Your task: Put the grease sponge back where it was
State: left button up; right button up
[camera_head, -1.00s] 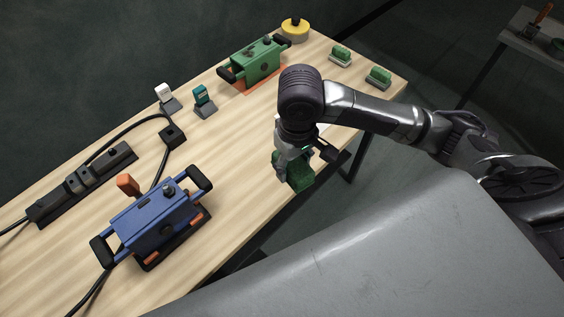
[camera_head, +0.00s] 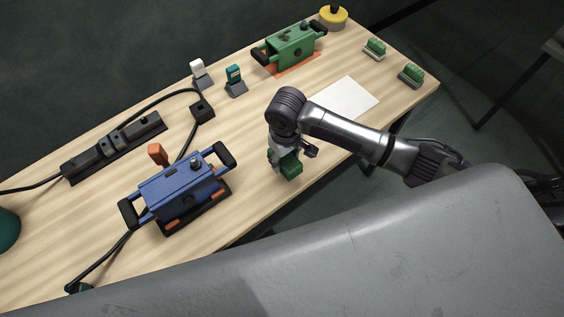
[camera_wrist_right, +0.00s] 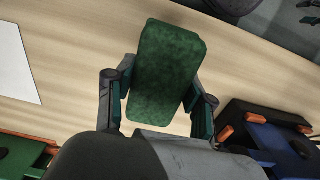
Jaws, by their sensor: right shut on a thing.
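A green block with a rough, sponge-like face (camera_head: 291,168) is in my right gripper (camera_head: 284,158), near the front edge of the table. In the right wrist view the green sponge (camera_wrist_right: 167,70) sits between the two fingers of my right gripper (camera_wrist_right: 160,102), which is shut on it. Bare wood shows around the sponge there. I cannot tell whether it touches the table. My left gripper is not in view.
A blue machine (camera_head: 178,193) with black handles stands left of the gripper. A white sheet (camera_head: 346,99) lies to the right. A green machine (camera_head: 291,47) stands behind on an orange mat. Two green brushes (camera_head: 411,75) are at the far right. A power strip (camera_head: 113,147) lies left.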

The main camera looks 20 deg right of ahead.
aim_at(283, 165)
jog(key=shift+w+a+f, duration=0.25)
jog(key=shift+w+f, duration=0.15)
jog(key=shift+w, duration=0.1)
notch_tip(283, 165, down, 3)
jog(key=shift+f+p, duration=0.15)
jog(key=shift+p, duration=0.2)
jog(key=shift+f, duration=0.3)
jog(key=shift+f, duration=0.15)
jog(key=o, duration=1)
notch_tip(283, 165, up, 12)
jog(key=shift+r+b, duration=0.15)
jog(key=shift+b, duration=0.25)
jog(key=shift+s, duration=0.1)
